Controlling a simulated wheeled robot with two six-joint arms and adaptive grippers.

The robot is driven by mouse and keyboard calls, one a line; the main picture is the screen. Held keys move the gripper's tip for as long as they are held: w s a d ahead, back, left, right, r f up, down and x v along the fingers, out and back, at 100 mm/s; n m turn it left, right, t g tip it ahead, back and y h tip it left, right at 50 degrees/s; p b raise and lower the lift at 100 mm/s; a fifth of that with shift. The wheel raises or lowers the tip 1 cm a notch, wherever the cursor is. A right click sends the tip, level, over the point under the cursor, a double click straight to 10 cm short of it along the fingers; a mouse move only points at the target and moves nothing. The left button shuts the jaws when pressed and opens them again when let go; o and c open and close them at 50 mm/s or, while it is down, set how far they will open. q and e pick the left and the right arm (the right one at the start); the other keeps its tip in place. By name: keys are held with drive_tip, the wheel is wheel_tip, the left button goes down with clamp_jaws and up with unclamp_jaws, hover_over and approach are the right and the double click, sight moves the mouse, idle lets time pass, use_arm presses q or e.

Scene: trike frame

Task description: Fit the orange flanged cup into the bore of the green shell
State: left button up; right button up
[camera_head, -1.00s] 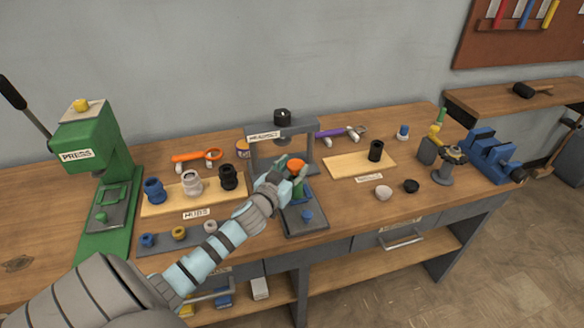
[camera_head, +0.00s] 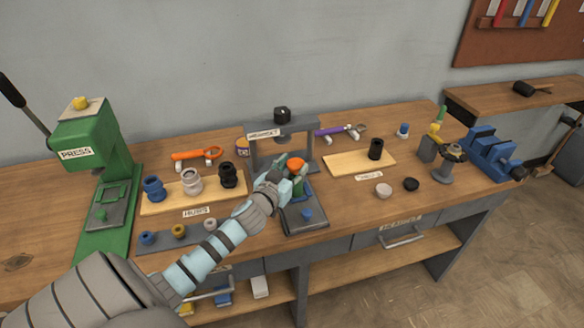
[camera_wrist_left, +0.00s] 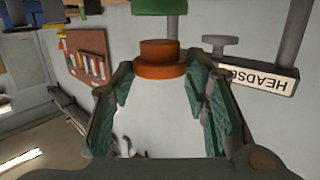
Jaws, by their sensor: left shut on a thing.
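My left gripper (camera_head: 292,176) is shut on the orange flanged cup (camera_head: 295,163), at the front of the headset fixture. The left wrist view looks upside down and shows the orange cup (camera_wrist_left: 158,62) between the two green-padded fingers, its wide flange nearer my wrist and its narrower part pointing away. A green piece (camera_wrist_left: 158,6), seemingly the shell, lies beyond it in line with it. In the head view green shows just below the cup, partly hidden by my gripper, so I cannot tell whether cup and shell touch. My right gripper is not in view.
The grey headset frame (camera_head: 281,133) stands right behind my gripper. A green press (camera_head: 92,150) is at the left, and a board of hubs (camera_head: 147,205) lies between. A wooden board (camera_head: 345,168) with a black piece and a blue vise (camera_head: 490,155) are on the right.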

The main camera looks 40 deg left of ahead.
use_arm(q)
drive_tip(key=shift+f+b, duration=1.3)
drive_tip(key=shift+f, duration=0.1)
drive_tip(key=o, duration=1.3)
drive_tip(key=shift+r, duration=0.1)
drive_tip(key=v, duration=1.2)
drive_tip(key=shift+s, duration=0.1)
